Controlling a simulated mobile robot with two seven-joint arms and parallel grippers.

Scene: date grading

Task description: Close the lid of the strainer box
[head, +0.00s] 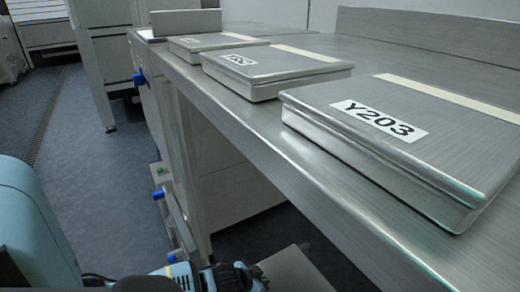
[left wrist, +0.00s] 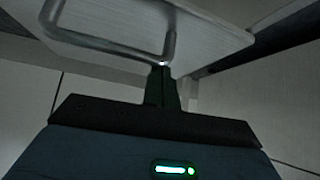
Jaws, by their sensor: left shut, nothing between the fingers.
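In the left wrist view, my left gripper (left wrist: 163,72) has its fingers together, with nothing between them. The fingertips are right by a bent metal bar handle (left wrist: 110,50) on a pale metal panel (left wrist: 205,22). I cannot tell whether they touch it. The panel may be the strainer box lid, but too little shows to be sure. In the head view, part of my blue and black left arm (head: 232,276) shows at the bottom edge, and its fingertips cannot be made out. A grey metal surface (head: 300,268) lies beside it. My right gripper is not in view.
A steel table (head: 240,113) carries flat lidded metal boxes: one labelled Y203 (head: 350,150), a middle one (head: 265,86) and a far one (head: 190,52). All look shut. A narrow upright metal part (head: 178,215) with blue knobs stands below. Dark floor (head: 100,165) is open at left.

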